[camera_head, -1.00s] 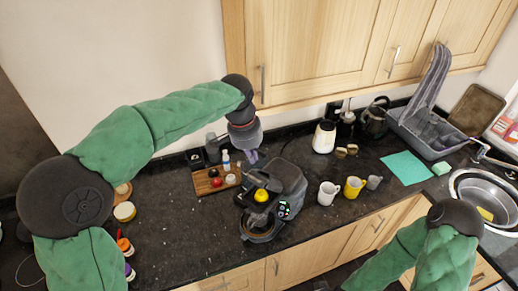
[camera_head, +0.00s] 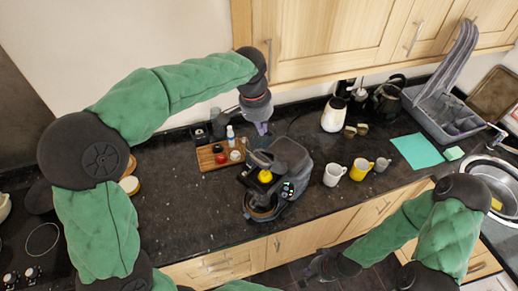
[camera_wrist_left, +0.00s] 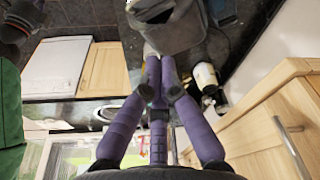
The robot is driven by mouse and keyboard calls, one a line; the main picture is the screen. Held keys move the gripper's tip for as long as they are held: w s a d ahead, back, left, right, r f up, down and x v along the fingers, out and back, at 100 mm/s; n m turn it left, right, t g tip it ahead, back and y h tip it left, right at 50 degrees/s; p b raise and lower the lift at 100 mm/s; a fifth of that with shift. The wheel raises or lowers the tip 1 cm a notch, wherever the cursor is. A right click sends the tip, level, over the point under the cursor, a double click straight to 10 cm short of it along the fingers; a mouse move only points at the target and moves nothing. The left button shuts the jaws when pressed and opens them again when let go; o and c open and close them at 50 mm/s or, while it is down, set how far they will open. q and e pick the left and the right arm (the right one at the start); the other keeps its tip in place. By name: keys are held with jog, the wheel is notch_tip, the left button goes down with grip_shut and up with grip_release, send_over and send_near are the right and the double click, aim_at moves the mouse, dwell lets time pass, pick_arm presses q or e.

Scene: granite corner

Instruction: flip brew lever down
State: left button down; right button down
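The dark grey coffee machine (camera_head: 290,157) stands on the black granite counter, with lit buttons on its front right side. A yellow round thing (camera_head: 265,176) sits at its top front. I cannot clearly make out the brew lever. My left gripper (camera_head: 262,129) is just behind the machine's back left in the head view. In the left wrist view its purple fingers (camera_wrist_left: 157,62) come together with nothing seen between them, and the machine (camera_wrist_left: 175,30) is just beyond the tips. My right gripper (camera_head: 318,268) is low in front of the counter, dark and unclear.
A wooden tray (camera_head: 214,156) with small jars and a bottle stands left of the machine. White (camera_head: 334,173) and yellow (camera_head: 360,169) mugs stand to its right. A teal mat (camera_head: 417,151), a dish rack (camera_head: 445,118) and wall cupboards (camera_head: 330,40) lie beyond.

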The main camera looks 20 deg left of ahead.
pick_arm(q)
send_over(261, 159)
jog(key=w, duration=0.1)
jog(key=f, duration=0.6)
jog(key=shift+d+f+p, duration=0.3)
jog(key=shift+p, duration=0.1)
jog(key=shift+s+a+f, duration=0.3)
jog(key=shift+s+f, duration=0.3)
jog(key=shift+f, duration=0.25)
jog(key=shift+s+a+f+p, duration=0.2)
jog(key=shift+s+f+p, duration=0.1)
jog(key=shift+s+f, duration=0.15)
jog(key=shift+w+f, duration=0.1)
jog(key=shift+f, duration=0.1)
